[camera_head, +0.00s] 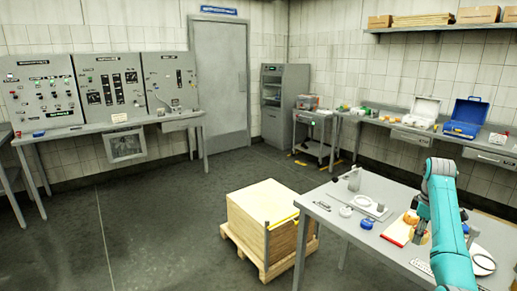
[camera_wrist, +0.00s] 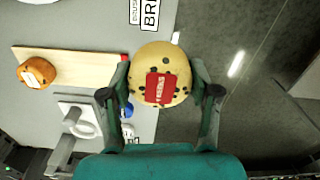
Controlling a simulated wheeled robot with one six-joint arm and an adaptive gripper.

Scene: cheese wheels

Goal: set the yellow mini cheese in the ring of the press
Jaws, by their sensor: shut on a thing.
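My gripper (camera_wrist: 160,78) is shut on the yellow mini cheese (camera_wrist: 148,59), a round yellow wheel with dark spots and a red label. In the wrist view the cheese sits between both fingers, over the table edge and floor. In the head view my gripper (camera_head: 419,237) is at the right, beside the board, and the cheese is hard to make out there. The press (camera_head: 354,181) stands towards the back of the table, with a white ring (camera_head: 363,201) on its plate. The ring also shows at lower left in the wrist view (camera_wrist: 67,108), apart from the held cheese.
An orange cheese (camera_wrist: 37,72) with a pale label lies on a wooden board (camera_wrist: 80,64). A white round item (camera_head: 345,212) and a blue one (camera_head: 366,223) lie near the press. A wooden crate (camera_head: 262,215) stands left of the table.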

